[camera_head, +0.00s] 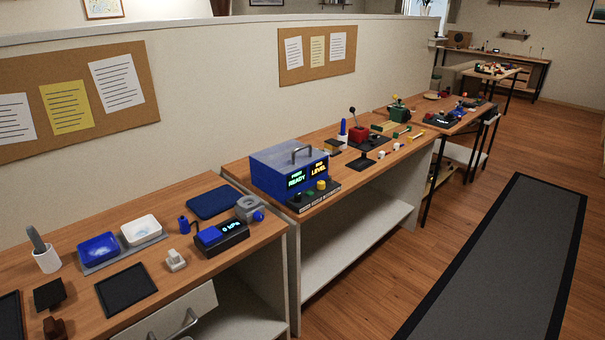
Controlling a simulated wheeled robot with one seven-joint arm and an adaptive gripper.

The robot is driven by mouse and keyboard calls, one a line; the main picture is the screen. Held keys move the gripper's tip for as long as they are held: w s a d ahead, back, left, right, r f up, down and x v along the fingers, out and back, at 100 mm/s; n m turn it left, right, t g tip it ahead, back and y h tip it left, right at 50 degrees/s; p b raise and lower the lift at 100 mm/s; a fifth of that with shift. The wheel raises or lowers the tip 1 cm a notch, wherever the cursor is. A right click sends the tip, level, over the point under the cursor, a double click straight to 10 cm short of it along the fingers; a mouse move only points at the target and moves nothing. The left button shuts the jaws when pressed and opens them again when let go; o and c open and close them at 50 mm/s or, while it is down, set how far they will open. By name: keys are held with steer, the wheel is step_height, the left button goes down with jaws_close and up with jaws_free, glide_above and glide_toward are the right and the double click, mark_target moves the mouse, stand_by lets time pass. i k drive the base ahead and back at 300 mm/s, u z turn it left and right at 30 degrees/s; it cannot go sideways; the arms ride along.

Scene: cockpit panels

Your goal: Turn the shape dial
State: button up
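No part of my arm or gripper shows in the head view. A blue box (274,177) with a grey top and a carrying handle stands on the middle bench. Its front has a green display reading READY and a yellow display (319,169) reading LEVEL. A dark control strip (327,193) lies before it, with a yellow knob (321,184) and small green and dark controls. The lettering on the strip is too small to read. I cannot tell which control is the shape dial.
A blue device (221,237) with a lit readout, two trays (141,229) and a white cup (47,260) are on the near bench. A red lever unit (359,131) stands behind the blue box. Open wooden floor and a dark mat (500,265) lie to the right.

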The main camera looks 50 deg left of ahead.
mark_target(297, 198)
steer(key=u, duration=0.65)
steer(key=i, duration=0.9)
steer(key=u, duration=0.95)
